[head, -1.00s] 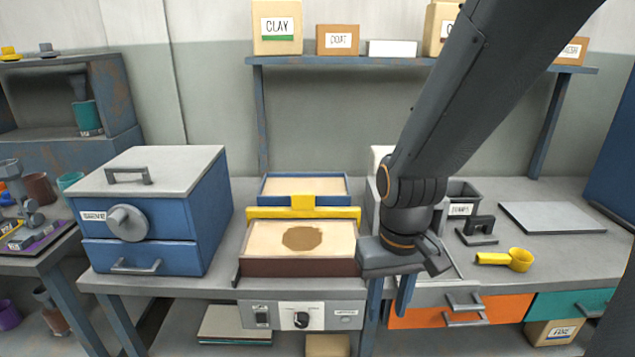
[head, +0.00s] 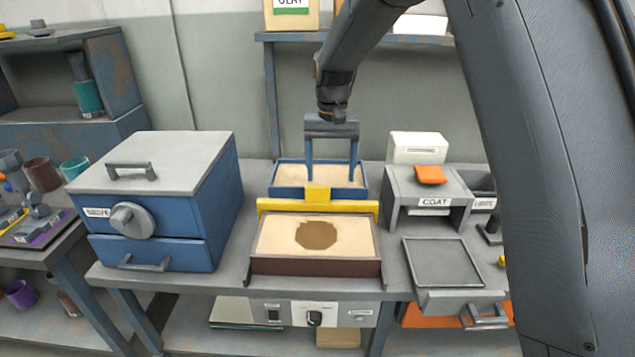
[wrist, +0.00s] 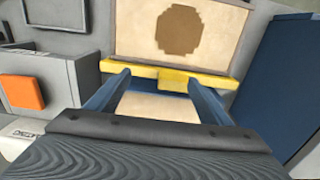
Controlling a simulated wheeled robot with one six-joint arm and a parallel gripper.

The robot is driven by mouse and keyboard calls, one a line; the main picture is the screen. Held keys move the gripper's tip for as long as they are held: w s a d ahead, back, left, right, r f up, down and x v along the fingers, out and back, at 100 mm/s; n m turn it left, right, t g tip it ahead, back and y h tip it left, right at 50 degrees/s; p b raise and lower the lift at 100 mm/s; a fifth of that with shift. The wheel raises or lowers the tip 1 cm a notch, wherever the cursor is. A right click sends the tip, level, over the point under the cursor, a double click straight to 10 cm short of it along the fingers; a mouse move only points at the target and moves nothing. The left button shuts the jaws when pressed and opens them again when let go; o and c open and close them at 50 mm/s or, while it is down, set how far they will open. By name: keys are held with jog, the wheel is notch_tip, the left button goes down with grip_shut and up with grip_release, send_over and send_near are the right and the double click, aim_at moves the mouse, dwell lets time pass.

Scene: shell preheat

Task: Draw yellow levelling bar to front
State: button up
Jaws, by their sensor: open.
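The yellow levelling bar (head: 282,206) lies across the back edge of the front sand tray (head: 315,266), with a raised yellow block at its middle. In the wrist view the bar (wrist: 140,72) shows just beyond my fingertips. My gripper (head: 332,178) is open and empty, pointing down over the blue-rimmed sand tray (head: 275,192) behind the bar. In the wrist view my gripper's two fingers (wrist: 160,82) stand wide apart, with the yellow block between their lines and ahead of them. I cannot tell how high the tips are above the sand.
A blue cabinet (head: 195,225) with a round knob stands left of the trays. A grey stand labelled COAT (head: 398,190) and a grey tray (head: 448,262) are at right. A wall shelf (head: 275,38) is behind. The dark patch (head: 316,235) lies in the front tray's sand.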

aim_at(317, 186)
jog(key=w+a, duration=0.3)
jog(key=shift+a+r, duration=0.15)
jog(key=shift+a, duration=0.05)
jog(key=shift+f+p, duration=1.2)
jog(key=shift+f, duration=2.6)
